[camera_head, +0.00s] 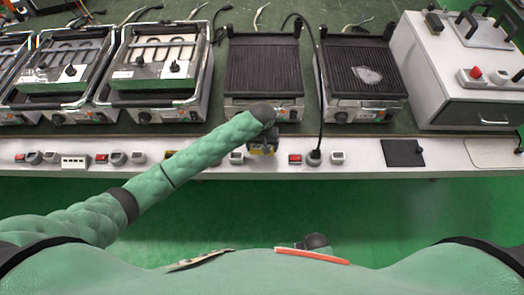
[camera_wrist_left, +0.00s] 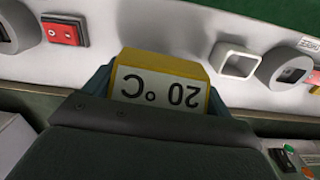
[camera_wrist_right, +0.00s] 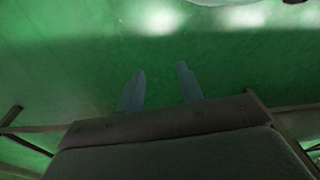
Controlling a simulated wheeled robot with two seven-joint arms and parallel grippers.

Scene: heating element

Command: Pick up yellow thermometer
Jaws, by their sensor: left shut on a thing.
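The yellow thermometer (camera_wrist_left: 160,85) has a white face reading "20 °C", which appears upside down in the left wrist view. My left gripper (camera_wrist_left: 158,95) is shut on it, with a finger on each side. In the head view the thermometer (camera_head: 262,151) shows as a small yellow patch under the left gripper (camera_head: 262,140), at the white front strip of the bench. I cannot tell whether it touches the strip. My right gripper (camera_wrist_right: 160,90) is open and empty, with its two fingers apart over the green floor.
The white front strip (camera_head: 450,152) carries red switches (camera_head: 295,159), sockets and knobs. Black ribbed grills (camera_head: 264,65) and open heating units (camera_head: 160,50) stand behind it. A white control box (camera_head: 470,60) stands at the right. The green floor (camera_head: 380,205) in front is clear.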

